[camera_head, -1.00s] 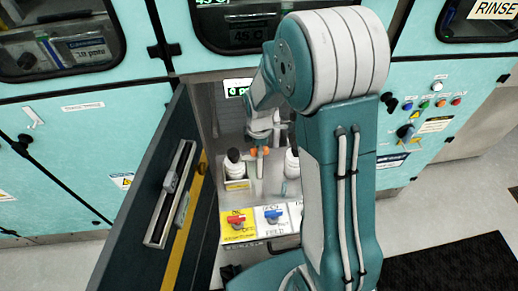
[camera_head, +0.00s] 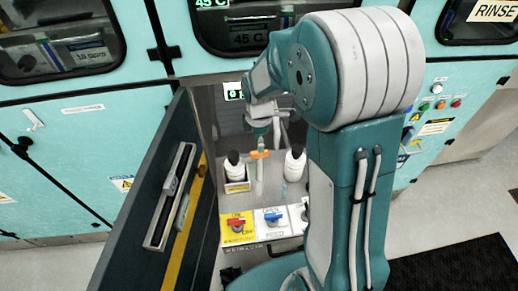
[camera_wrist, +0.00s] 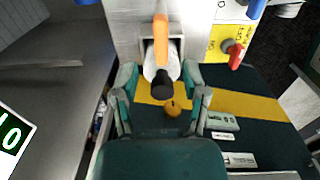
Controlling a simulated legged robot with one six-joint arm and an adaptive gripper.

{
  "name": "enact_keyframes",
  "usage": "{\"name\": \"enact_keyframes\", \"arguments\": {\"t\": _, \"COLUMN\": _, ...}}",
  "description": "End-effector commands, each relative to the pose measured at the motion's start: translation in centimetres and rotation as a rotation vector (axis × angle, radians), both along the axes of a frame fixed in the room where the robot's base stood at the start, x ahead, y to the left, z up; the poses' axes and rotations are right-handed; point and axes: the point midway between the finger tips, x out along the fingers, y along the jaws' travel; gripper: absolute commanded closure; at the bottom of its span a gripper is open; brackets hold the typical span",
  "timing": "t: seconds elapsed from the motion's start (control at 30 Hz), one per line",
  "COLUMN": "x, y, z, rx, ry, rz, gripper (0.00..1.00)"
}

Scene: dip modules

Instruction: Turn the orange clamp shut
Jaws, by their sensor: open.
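The orange clamp (camera_head: 260,154) sits across a pale upright tube inside the open cabinet, between two white bottles with black caps. In the wrist view the clamp (camera_wrist: 160,40) is a long orange bar pointing up the picture, just above the black cap of a bottle (camera_wrist: 162,90). My gripper (camera_head: 262,127) hangs above and behind the clamp in the head view, apart from it. In the wrist view its fingers (camera_wrist: 160,76) are spread wide, with the bottle's cap seen between them and nothing held.
The dark cabinet door (camera_head: 150,200) stands open on the left, close to my arm. The right bottle (camera_head: 295,163) stands beside the clamp. In front are a red valve handle (camera_head: 236,224) on a yellow plate and a blue one (camera_head: 273,216). A cabinet wall borders the right.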

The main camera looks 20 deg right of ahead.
Motion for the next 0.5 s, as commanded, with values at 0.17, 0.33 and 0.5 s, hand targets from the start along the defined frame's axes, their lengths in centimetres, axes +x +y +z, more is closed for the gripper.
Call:
{"name": "enact_keyframes", "arguments": {"t": 0.17, "x": 0.1, "y": 0.0, "z": 3.7, "rx": -0.001, "ry": -0.004, "rz": 0.000, "gripper": 0.43}}
{"name": "enact_keyframes", "arguments": {"t": 0.33, "x": 0.1, "y": 0.0, "z": 5.8, "rx": 0.000, "ry": 0.000, "rz": 0.001, "gripper": 0.43}}
{"name": "enact_keyframes", "arguments": {"t": 0.5, "x": 0.0, "y": 0.0, "z": 6.4, "rx": -0.001, "ry": 0.003, "rz": 0.000, "gripper": 0.43}}
